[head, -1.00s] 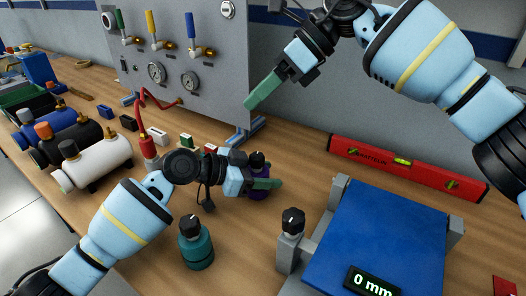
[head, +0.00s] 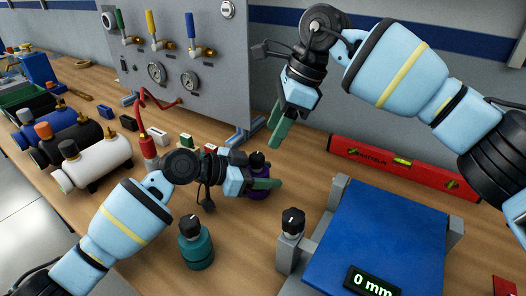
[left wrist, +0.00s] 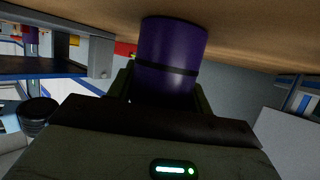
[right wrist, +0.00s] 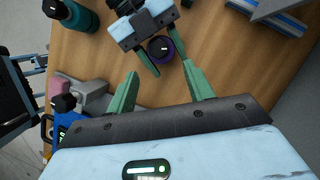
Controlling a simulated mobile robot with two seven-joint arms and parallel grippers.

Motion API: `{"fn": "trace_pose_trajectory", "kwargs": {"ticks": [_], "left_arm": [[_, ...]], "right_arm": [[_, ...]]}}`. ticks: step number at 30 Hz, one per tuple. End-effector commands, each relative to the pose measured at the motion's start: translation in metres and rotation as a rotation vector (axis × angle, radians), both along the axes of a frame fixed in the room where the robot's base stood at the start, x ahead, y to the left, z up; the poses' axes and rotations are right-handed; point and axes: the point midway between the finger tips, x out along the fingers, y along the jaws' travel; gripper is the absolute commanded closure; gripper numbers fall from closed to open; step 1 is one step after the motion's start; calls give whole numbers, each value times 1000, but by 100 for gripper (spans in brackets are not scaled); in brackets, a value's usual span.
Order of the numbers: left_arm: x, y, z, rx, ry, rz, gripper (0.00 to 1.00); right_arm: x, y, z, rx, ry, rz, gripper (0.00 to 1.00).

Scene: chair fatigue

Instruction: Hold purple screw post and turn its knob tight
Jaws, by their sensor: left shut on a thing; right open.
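The purple screw post (head: 260,193) stands upright on the bench, with a black knob (head: 257,160) on top. My left gripper (head: 264,183) is shut around its body from the left; the left wrist view shows the purple cylinder (left wrist: 172,55) between the fingers. My right gripper (head: 277,132) is open and empty, above and slightly right of the post, fingers pointing down. In the right wrist view the knob (right wrist: 161,48) with its white mark lies beyond the open fingers (right wrist: 165,92), apart from them.
A teal post (head: 196,248) with a black knob stands front left. A grey clamp post (head: 291,240) and blue plate (head: 375,240) are at right. A red level (head: 400,167) lies behind. A gauge panel (head: 180,65) and small tanks (head: 85,163) are at left.

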Motion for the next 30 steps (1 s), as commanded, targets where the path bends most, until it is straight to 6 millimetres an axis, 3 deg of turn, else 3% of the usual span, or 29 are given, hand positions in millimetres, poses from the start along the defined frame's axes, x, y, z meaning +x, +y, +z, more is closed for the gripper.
{"fn": "trace_pose_trajectory", "kwargs": {"ticks": [6,12,25,30], "left_arm": [[0,0,0,0,0,-1,88],[0,0,0,0,0,-1,88],[0,0,0,0,0,-1,88],[0,0,0,0,0,-1,88]], "right_arm": [[-1,16,-37,0,3,1,48],[0,24,-58,1,2,0,48],[0,28,-66,1,0,-1,48],[0,27,-65,1,0,-1,70]]}}
